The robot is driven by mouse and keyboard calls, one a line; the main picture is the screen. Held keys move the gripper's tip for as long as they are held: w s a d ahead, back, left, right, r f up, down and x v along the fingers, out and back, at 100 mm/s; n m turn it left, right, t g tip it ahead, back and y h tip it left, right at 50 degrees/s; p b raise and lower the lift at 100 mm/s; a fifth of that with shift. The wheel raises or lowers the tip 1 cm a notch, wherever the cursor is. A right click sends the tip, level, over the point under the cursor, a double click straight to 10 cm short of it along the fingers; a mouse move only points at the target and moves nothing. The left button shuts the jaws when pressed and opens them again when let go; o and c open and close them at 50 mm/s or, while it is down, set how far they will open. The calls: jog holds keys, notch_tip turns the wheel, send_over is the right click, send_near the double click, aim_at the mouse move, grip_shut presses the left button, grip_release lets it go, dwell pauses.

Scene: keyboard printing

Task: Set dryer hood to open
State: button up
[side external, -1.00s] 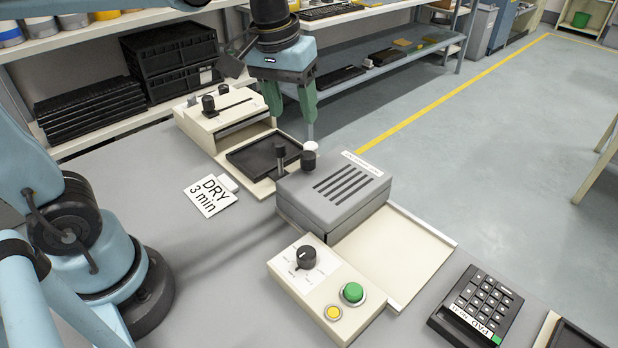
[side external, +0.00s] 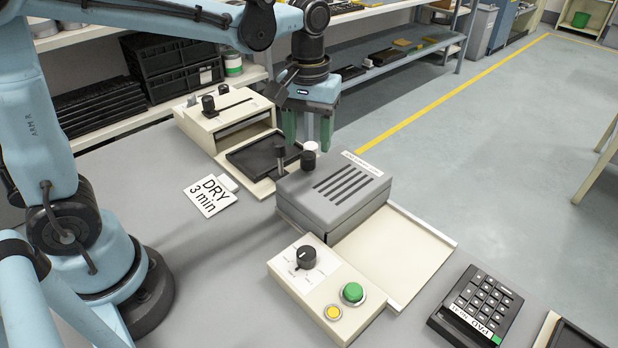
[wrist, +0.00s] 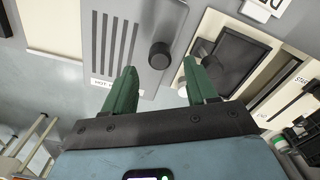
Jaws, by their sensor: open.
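The dryer hood (side external: 345,186) is a grey box with dark slots on top and a label along its far edge. It lies level, and I cannot tell whether it is open or shut. A black round knob (side external: 309,161) stands at its left end. My gripper (side external: 308,138) is above and behind that knob, fingers pointing down, apart and empty. In the wrist view the hood (wrist: 146,80) lies beyond my gripper (wrist: 159,66), and the black knob (wrist: 159,56) appears between the fingertips, not touching them.
A cream unit (side external: 225,115) with a dark tray (side external: 262,152) stands left of the hood. A cream plate (side external: 405,258) extends right. A control box (side external: 318,295) with dial and buttons sits in front. A "DRY 3 min" card (side external: 210,196) and a keypad (side external: 478,305) lie nearby.

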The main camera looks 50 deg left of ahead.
aim_at(308, 153)
jog(key=shift+f, duration=2.2)
grip_shut()
